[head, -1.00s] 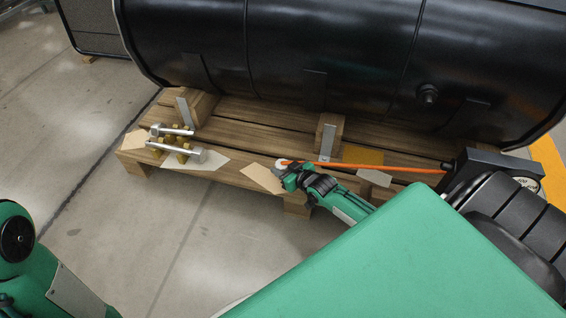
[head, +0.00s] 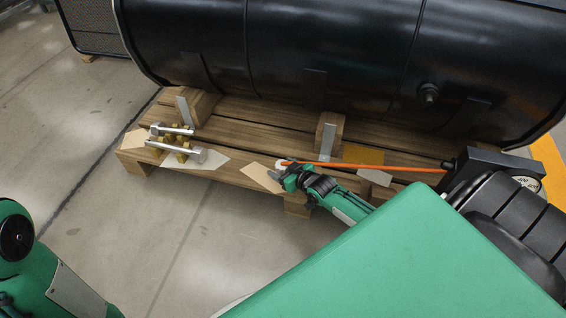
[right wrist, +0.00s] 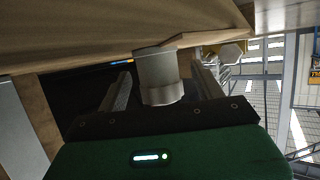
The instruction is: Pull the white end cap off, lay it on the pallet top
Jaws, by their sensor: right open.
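The white end cap (head: 283,163) is at the left end of a long orange hose or rod (head: 370,167), near the front edge of the wooden pallet (head: 238,112). My right gripper (head: 280,174) is at the cap, its fingers apart. In the right wrist view the pale round cap (right wrist: 158,78) stands between the two fingers of my right gripper (right wrist: 162,90), with a gap visible on each side. The cap's upper end is close to a wooden surface in that view. My left gripper is out of view; only part of my left arm shows.
A large black tank (head: 330,55) rests on wooden blocks behind. Bare slats lie between the couplers and the middle block.

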